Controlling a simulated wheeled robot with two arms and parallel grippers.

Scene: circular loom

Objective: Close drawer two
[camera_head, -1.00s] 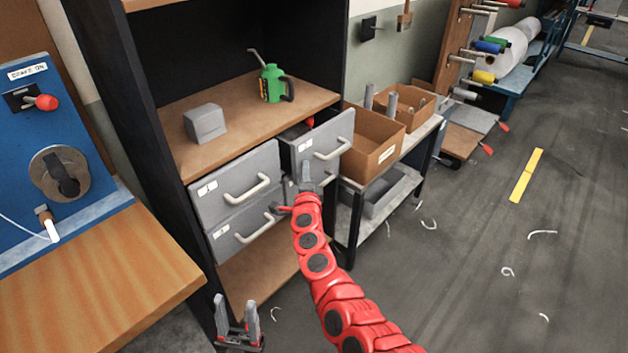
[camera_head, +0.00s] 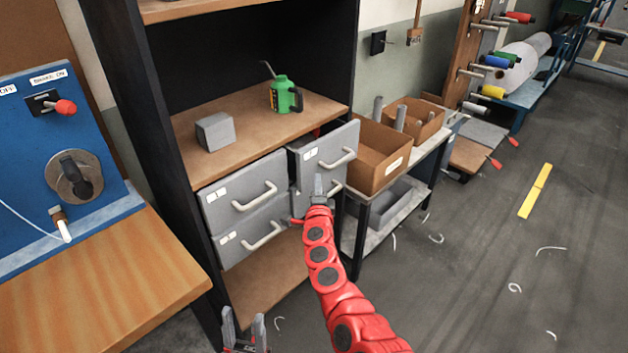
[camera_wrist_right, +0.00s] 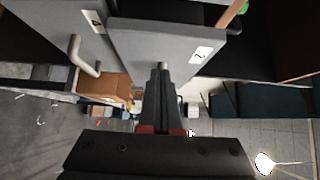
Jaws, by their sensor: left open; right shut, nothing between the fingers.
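Drawer two (camera_head: 318,152) is the upper right grey drawer. It stands pulled out, with a light bar handle (camera_head: 341,160) on its front. Its label "2" also shows in the right wrist view (camera_wrist_right: 200,53). My right gripper (camera_head: 318,179) is shut and empty at the lower part of that front. In the wrist view its fingertips (camera_wrist_right: 160,67) point at the drawer's face near the edge; whether they touch cannot be told. My left gripper (camera_head: 244,322) is open and empty, low at the bottom of the head view, away from the drawers.
Drawers one (camera_head: 240,190) and three (camera_head: 255,235) sit to the left. Drawer four (camera_wrist_right: 60,30) is below drawer two, partly hidden by my arm. A green can (camera_head: 285,96) and a grey block (camera_head: 215,131) stand on the shelf above. A cart with cardboard boxes (camera_head: 375,160) stands close on the right.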

